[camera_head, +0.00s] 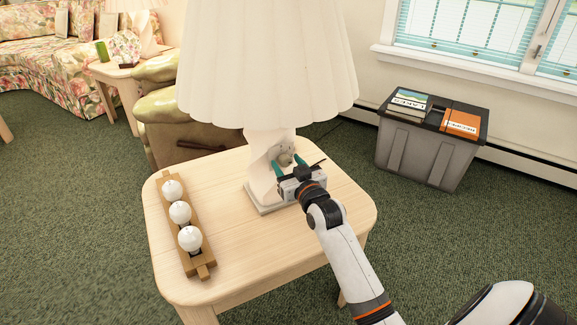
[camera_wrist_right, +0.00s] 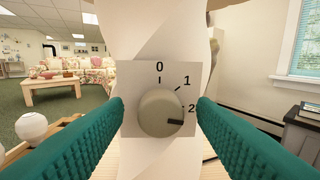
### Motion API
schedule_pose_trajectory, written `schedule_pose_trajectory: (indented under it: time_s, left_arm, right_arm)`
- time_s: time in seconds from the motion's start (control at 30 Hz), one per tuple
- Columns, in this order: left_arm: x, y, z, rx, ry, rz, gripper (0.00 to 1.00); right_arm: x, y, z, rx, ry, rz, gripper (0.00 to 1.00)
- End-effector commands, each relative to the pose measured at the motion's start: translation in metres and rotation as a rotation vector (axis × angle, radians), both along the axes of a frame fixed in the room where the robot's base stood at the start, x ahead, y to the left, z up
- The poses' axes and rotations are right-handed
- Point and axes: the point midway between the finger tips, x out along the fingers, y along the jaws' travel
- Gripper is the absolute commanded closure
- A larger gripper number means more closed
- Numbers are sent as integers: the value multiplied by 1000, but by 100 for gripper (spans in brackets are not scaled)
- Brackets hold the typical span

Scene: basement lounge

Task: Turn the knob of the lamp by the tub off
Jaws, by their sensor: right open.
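The lamp has a pleated cream shade (camera_head: 265,60) and a pale twisted base (camera_head: 262,170), and stands on a light wooden table (camera_head: 235,250). Its round grey knob (camera_head: 285,160) is on the base. In the right wrist view the knob (camera_wrist_right: 158,108) sits on a plate marked 0, 1 and 2, its dark pointer mark near 2. My right gripper (camera_head: 288,166) is open, its teal fingers on either side of the knob with gaps showing in the wrist view. My left gripper is out of view.
A wooden holder (camera_head: 203,268) with three white bulbs lies on the table's left side. The grey tub (camera_head: 425,155) with books on its lid stands right of the table, below the window. A brown-green armchair (camera_head: 170,110) is behind the table.

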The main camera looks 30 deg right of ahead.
Motion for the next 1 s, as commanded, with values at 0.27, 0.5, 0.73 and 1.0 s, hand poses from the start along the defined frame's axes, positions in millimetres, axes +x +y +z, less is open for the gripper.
schedule_pose_trajectory:
  time_s: [0.27, 0.5, 0.73, 1.0]
  left_arm:
    - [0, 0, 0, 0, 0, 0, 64]
    - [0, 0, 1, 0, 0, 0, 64]
    - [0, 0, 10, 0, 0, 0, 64]
    - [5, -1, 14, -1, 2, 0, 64]
  right_arm:
    - [0, 0, 0, 0, 0, 0, 81]
    - [0, 0, 0, -8, 1, 0, 93]
    - [0, 0, 1, -76, 11, 1, 93]
    - [0, 0, 2, -250, 31, 1, 93]
